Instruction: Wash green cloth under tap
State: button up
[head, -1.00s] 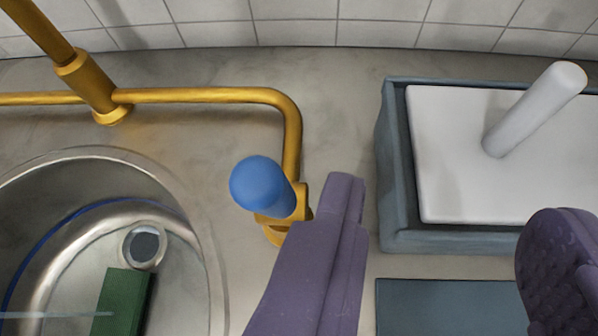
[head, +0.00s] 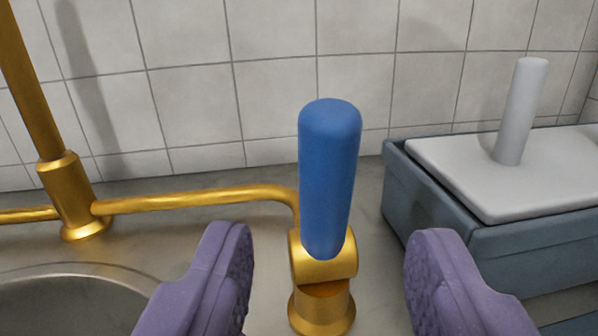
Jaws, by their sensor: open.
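The tap's blue handle (head: 329,180) stands upright on a gold valve (head: 322,285), right of the sink. My gripper (head: 328,260) is open, with one purple finger on each side of the valve and the lower handle. Neither finger visibly touches the handle. The gold tap pipe (head: 62,200) rises at the left and joins the valve by a horizontal pipe. The green cloth is out of view now.
A blue-grey box (head: 440,222) with a white lid (head: 500,180) and upright white handle (head: 521,110) stands close to the right finger. A tiled wall (head: 190,100) closes off the back. Bare counter lies between sink and valve.

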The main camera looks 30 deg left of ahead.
aim_at(326, 192)
jog(key=b+x, duration=0.1)
jog(key=x, duration=0.6)
jog(key=shift+w, duration=0.1)
jog(key=shift+c, duration=0.2)
grip_shut()
jog(key=shift+a+r, duration=0.1)
